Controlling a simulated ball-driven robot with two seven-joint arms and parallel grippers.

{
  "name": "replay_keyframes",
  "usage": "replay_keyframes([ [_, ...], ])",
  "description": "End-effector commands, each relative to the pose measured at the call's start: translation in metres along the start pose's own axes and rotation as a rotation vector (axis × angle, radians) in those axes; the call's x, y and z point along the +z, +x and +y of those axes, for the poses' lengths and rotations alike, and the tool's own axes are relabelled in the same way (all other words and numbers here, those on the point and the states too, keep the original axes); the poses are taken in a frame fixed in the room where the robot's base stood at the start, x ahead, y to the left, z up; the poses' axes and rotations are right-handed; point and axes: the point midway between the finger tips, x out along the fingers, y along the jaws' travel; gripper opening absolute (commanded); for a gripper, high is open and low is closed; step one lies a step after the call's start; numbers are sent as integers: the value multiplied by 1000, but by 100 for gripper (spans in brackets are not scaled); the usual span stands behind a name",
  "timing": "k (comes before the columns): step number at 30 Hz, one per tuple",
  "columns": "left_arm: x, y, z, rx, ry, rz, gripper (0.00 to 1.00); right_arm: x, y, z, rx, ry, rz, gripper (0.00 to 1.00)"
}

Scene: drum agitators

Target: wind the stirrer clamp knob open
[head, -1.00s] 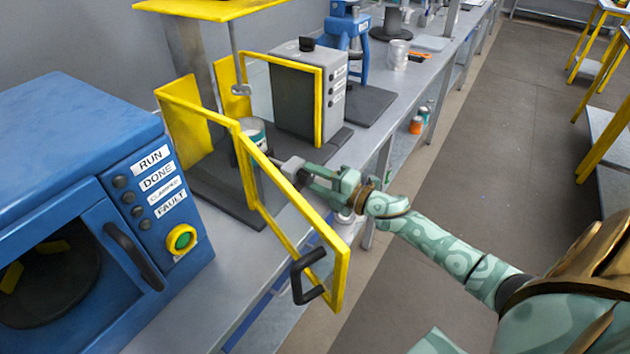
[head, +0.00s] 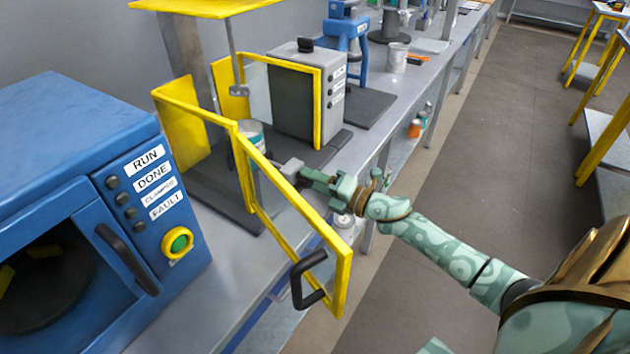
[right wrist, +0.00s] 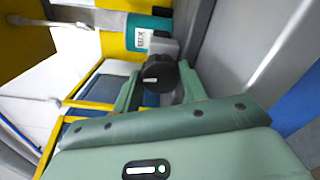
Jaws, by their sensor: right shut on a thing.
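My right gripper (head: 308,173) reaches from the right to the stirrer station, beside the open yellow-framed guard door. In the right wrist view, its green fingers are on either side of a round black knob (right wrist: 158,76) with a white mark, and it is shut on the knob. The knob sits by a grey clamp body (right wrist: 164,49), which also shows in the head view (head: 291,166). A can with a white and teal band (right wrist: 147,31) is behind the clamp; it shows in the head view (head: 253,133) too. My left gripper is not in view.
The yellow guard door (head: 318,240), with a black handle, stands out over the bench edge, in front of the station. A blue machine (head: 75,125) is at left. The aisle floor at right is clear.

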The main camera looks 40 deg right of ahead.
Motion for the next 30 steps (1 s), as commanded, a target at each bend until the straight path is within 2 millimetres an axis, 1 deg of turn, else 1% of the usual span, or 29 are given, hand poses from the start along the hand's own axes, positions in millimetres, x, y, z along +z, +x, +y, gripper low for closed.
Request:
replay_keyframes([
  [4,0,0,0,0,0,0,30,-1,-1,-2,-4,2,2,19],
  [5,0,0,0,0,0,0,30,-1,-1,-2,-4,2,2,45],
  [6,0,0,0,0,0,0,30,-1,-1,-2,-4,2,2,51],
  [14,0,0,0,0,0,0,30,-1,-1,-2,-4,3,1,51],
  [17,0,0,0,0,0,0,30,-1,-6,-2,-4,4,1,51],
  [20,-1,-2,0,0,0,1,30,-2,-19,-3,-6,6,2,51],
  [23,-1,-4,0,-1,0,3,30,-2,-42,-2,-7,6,3,51],
  [30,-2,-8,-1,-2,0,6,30,-1,-109,-2,-7,4,1,51],
])
